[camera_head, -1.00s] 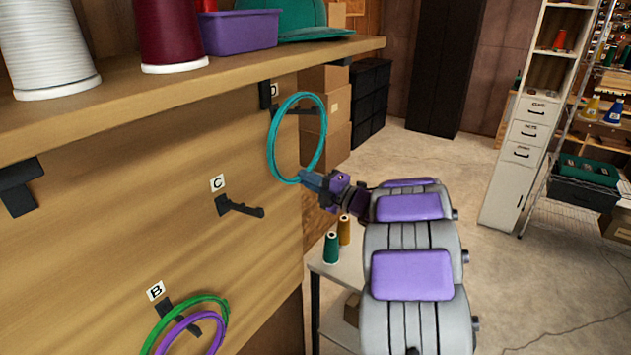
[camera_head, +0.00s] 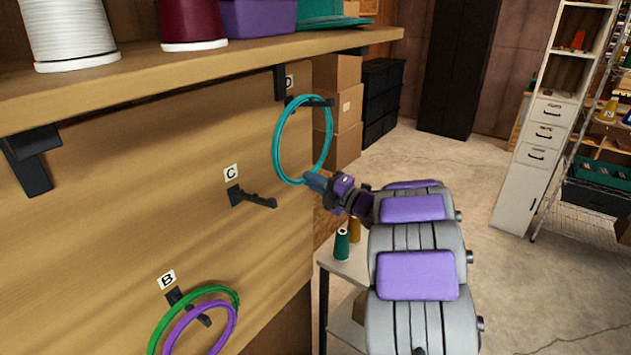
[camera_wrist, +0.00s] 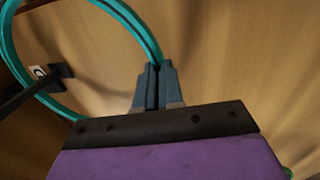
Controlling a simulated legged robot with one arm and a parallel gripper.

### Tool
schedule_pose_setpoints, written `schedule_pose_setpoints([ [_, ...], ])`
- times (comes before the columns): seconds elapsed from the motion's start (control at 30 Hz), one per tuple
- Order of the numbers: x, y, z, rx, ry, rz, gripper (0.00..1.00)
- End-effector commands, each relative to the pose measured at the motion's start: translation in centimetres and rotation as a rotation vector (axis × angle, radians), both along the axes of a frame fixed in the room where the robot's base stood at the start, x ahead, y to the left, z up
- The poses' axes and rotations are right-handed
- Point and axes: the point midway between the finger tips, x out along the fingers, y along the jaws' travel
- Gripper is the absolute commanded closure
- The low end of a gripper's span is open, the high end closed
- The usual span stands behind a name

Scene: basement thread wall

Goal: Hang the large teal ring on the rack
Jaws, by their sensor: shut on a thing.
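The large teal ring (camera_head: 276,142) is upright by the board's far end, at the hook marked D (camera_head: 312,102). My gripper (camera_head: 311,181) is shut on its lower edge. In the head view the hook crosses the ring just under its top. In the wrist view the teal ring (camera_wrist: 128,17) runs into my closed fingertips (camera_wrist: 158,72), and a dark hook (camera_wrist: 28,93) appears to pass through it, its base seen inside the loop. I cannot tell whether the ring's top touches the hook.
Hook C (camera_head: 255,198) is bare. Hook B (camera_head: 180,300) below carries a green ring (camera_head: 196,292) and a purple ring (camera_head: 232,325). A wooden shelf (camera_head: 200,62) with spools overhangs the board. A small table (camera_head: 345,268) with two thread cones stands below my arm.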

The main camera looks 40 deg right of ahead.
Motion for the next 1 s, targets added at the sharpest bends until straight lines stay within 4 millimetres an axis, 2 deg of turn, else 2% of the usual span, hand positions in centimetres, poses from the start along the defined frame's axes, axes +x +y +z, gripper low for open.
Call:
schedule_pose_setpoints([
  [0.13,-0.01,-0.10,0.01,0.001,-0.001,0.000,1.00],
  [0.17,-0.02,-0.19,-0.03,0.002,0.000,0.000,0.91],
  [0.2,-0.01,-0.30,-0.06,0.003,0.000,-0.001,0.87],
  [0.47,-0.02,-0.47,-0.12,0.005,0.000,0.000,0.63],
  [0.63,-0.01,-0.36,-0.08,0.003,0.000,-0.001,0.62],
  [0.73,-0.01,-0.17,-0.03,0.002,0.000,0.000,0.53],
  [1.0,-0.25,-0.44,-0.07,0.004,-0.001,-0.002,0.53],
])
